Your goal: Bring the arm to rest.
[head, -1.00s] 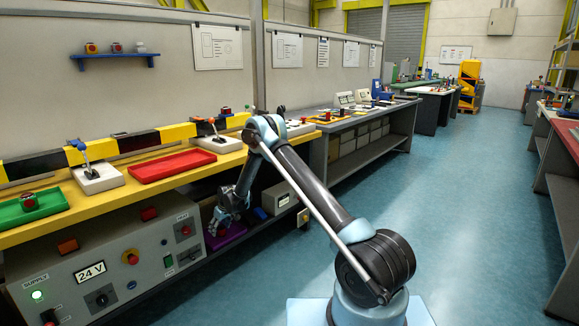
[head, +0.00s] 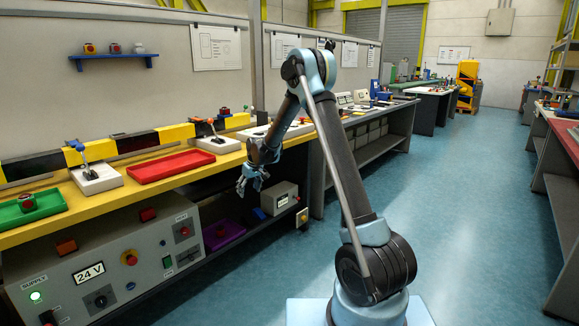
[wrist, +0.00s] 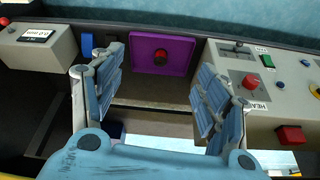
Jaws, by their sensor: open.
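My gripper (head: 252,180) hangs from my bent arm in the head view, in front of the yellow bench edge and above the lower shelf. In the wrist view my gripper (wrist: 160,98) shows its two blue padded fingers spread wide, with nothing between them. My gripper is open and empty. A purple tray (wrist: 183,58) with a red button (wrist: 161,56) lies beyond the fingertips in the wrist view. In the head view the purple tray (head: 225,236) sits on the lower shelf, below my gripper and apart from it.
The yellow bench (head: 118,190) carries a red tray (head: 172,166), a green tray (head: 35,209) and lever boxes. A grey 24 V supply panel (head: 110,265) stands below at left. A grey box (head: 279,197) is on the shelf near my gripper. The blue floor (head: 470,220) at right is clear.

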